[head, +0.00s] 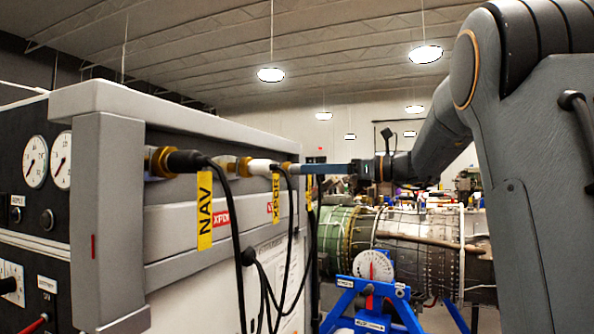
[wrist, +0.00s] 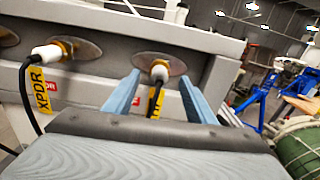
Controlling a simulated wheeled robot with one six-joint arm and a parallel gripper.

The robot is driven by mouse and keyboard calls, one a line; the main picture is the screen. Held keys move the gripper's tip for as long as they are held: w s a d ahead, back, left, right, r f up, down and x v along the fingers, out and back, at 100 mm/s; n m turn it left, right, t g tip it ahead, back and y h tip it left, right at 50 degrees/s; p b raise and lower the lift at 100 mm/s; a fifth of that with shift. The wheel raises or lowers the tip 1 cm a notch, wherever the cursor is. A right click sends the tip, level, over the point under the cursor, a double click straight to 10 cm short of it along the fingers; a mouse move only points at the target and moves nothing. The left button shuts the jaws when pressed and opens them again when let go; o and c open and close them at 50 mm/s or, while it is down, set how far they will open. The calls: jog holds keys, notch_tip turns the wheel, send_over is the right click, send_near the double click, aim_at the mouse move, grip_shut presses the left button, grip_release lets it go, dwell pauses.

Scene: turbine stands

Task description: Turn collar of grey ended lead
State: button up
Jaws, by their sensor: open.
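Three leads plug into the grey panel (head: 180,215). In the head view one has a black end (head: 185,162) and a NAV tag, and one a white end (head: 258,166) with an XPDR tag. The white end also shows left in the wrist view (wrist: 46,54). A third lead (wrist: 157,73), with a pale grey-looking end and a gold collar (wrist: 160,66), sits in the right socket. My gripper (wrist: 159,76) is open, with its blue fingers on either side of that end. Contact cannot be told. In the head view my gripper (head: 303,168) largely hides it.
Yellow tags and black cables hang below the sockets. A black panel with gauges (head: 35,161) is at the left. A turbine engine (head: 420,240) on a blue stand (head: 372,322) stands beyond, to the right of the panel.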

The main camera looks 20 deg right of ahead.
aim_at(296, 170)
jog(key=p+x, duration=0.1)
jog(key=x, duration=0.5)
jog(key=shift+f, duration=0.1)
jog(key=c, duration=1)
